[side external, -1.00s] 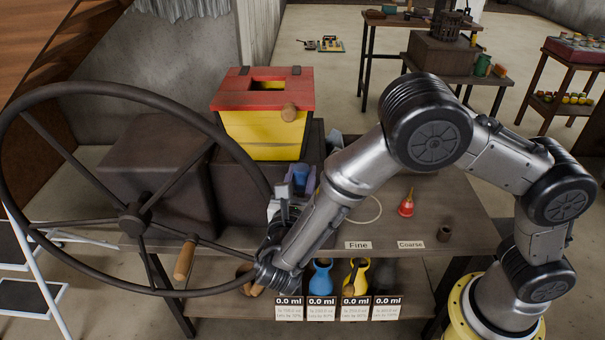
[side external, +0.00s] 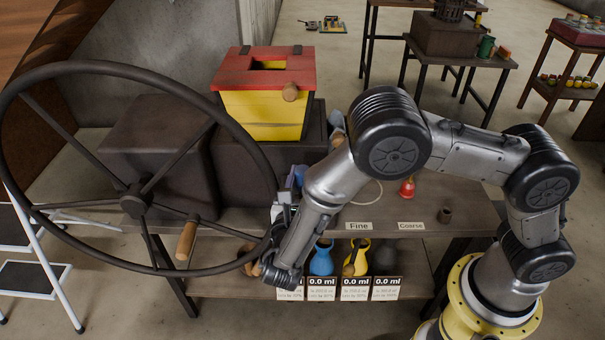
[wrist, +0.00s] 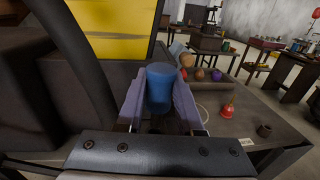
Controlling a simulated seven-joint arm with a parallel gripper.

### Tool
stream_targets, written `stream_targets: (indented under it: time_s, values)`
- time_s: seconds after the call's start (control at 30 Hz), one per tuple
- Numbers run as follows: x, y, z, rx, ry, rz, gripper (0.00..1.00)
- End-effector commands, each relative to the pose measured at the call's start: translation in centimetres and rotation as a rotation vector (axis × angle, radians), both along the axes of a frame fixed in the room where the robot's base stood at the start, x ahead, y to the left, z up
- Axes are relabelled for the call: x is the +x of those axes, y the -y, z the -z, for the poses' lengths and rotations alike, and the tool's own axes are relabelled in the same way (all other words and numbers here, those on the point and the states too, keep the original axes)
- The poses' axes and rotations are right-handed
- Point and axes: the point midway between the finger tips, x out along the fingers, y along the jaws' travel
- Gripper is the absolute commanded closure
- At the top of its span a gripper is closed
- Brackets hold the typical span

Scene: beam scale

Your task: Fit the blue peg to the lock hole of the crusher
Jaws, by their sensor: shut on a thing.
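The blue peg (wrist: 160,86) is held between the two lilac finger pads of my gripper (wrist: 160,98) in the wrist view. My gripper is shut on it. In the side view my gripper (side external: 296,181) is just right of the big wheel's rim, in front of the crusher's dark body (side external: 232,177). The peg is small and partly hidden there. The crusher carries a yellow hopper with a red top (side external: 264,105) and a large dark spoked wheel (side external: 138,200). I cannot make out the lock hole in either view.
Several coloured vessels are on the lower shelf. The wheel rim passes close to my gripper.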

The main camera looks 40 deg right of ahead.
Motion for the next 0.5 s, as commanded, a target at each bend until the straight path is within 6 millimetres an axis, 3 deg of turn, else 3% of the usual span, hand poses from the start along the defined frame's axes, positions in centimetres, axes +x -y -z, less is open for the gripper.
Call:
stream_targets:
  time_s: [0.5]
  values:
    - [0.0,0.0,1.4,-0.001,-0.002,0.000,1.00]
